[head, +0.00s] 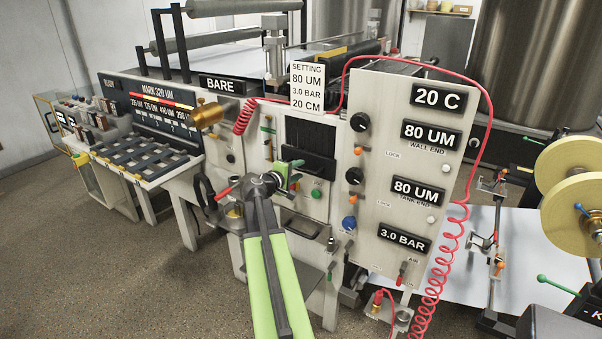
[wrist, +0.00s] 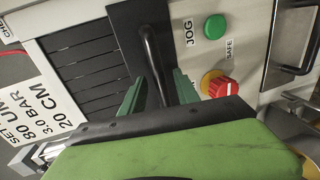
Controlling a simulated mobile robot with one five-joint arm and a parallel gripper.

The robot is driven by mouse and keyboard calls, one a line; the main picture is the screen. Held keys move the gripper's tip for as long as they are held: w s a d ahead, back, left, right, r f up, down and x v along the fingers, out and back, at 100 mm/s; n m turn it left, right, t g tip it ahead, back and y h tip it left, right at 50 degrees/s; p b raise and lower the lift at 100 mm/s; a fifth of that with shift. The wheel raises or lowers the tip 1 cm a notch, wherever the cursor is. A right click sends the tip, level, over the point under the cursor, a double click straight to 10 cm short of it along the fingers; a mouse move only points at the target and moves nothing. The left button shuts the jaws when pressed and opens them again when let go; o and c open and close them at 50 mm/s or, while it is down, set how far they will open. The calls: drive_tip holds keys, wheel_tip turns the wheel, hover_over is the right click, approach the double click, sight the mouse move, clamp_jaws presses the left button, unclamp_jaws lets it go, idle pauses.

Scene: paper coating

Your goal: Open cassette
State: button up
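A black slatted front (head: 312,136) is set in the pale machine face; it also shows in the wrist view (wrist: 85,62). Beside the slats in the wrist view is a black plate (wrist: 124,22) with a dark bar handle (wrist: 150,50). No label names the cassette, so I cannot tell exactly which part it is. My gripper (wrist: 158,82) has its two green fingers spread, one on each side of the handle. Gaps show between the fingers and the bar; contact cannot be told. In the head view my gripper (head: 296,167) is at the lower edge of the slats, and my wrist hides part there.
A green JOG button (wrist: 214,27) and a red SAFE knob (wrist: 222,87) are close to my fingers. A setting card (head: 307,85) stands above the slats. A control panel (head: 400,170) with a coiled red hose (head: 447,255) stands to the right. Open floor (head: 110,270) lies left.

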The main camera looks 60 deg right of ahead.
drive_tip(key=shift+x, duration=1)
clamp_jaws()
idle(0.7)
